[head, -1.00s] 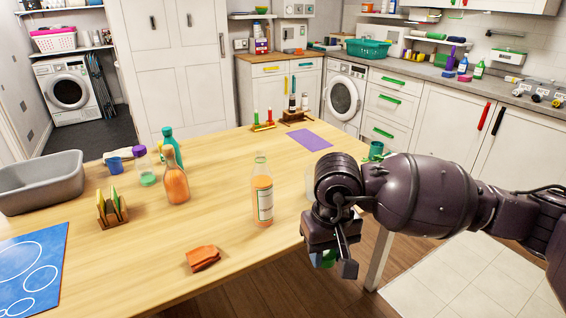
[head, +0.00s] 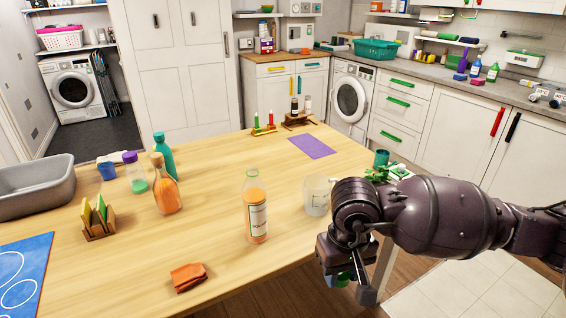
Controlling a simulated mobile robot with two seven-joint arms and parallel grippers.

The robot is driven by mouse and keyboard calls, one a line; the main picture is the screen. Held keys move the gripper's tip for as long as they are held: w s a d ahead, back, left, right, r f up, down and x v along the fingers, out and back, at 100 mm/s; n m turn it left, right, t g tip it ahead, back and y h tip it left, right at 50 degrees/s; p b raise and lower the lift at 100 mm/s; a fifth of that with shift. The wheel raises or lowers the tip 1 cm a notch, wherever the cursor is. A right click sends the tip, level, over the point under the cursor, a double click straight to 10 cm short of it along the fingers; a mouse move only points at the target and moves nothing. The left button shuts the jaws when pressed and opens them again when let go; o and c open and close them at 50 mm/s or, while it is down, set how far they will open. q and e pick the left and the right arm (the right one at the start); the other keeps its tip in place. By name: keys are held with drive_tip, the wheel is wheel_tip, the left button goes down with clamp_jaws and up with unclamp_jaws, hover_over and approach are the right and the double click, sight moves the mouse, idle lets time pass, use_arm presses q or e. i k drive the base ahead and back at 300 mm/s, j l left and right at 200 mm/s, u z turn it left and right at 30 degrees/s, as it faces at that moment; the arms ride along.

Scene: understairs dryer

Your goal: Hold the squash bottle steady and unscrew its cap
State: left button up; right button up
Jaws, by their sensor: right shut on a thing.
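A clear bottle with orange liquid and a white label (head: 257,217), which looks like the squash bottle, stands upright near the middle of the table (head: 215,265). Its top is pale and small, and I cannot make out the cap clearly. Another bottle with orange contents (head: 165,192) stands further left, and I cannot rule it out. My right gripper (head: 352,287) is off the table's right edge, apart from both bottles. It is shut on a small green-and-blue thing (head: 339,280), mostly hidden by the fingers. My left gripper is not in view.
A clear jug (head: 316,195) stands beside my right arm. A teal bottle (head: 164,155), a purple-capped bottle (head: 136,178), a card rack (head: 98,220) and a grey tub (head: 35,190) are at left. The table's centre is mostly clear.

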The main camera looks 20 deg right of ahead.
sight(254, 192)
drive_tip(key=i+l+u, duration=0.15)
drive_tip(key=l, duration=0.3)
drive_tip(key=i+l+u, duration=0.2)
drive_tip(key=l, duration=0.25)
drive_tip(key=i+l+u, duration=0.15)
drive_tip(key=l, duration=0.35)
drive_tip(key=i+l+u, duration=0.15)
drive_tip(key=l, duration=0.35)
drive_tip(key=i+l+u, duration=0.2)
drive_tip(key=l, duration=0.3)
drive_tip(key=i+l+u, duration=0.15)
drive_tip(key=l, duration=0.4)
drive_tip(key=k+j, duration=0.05)
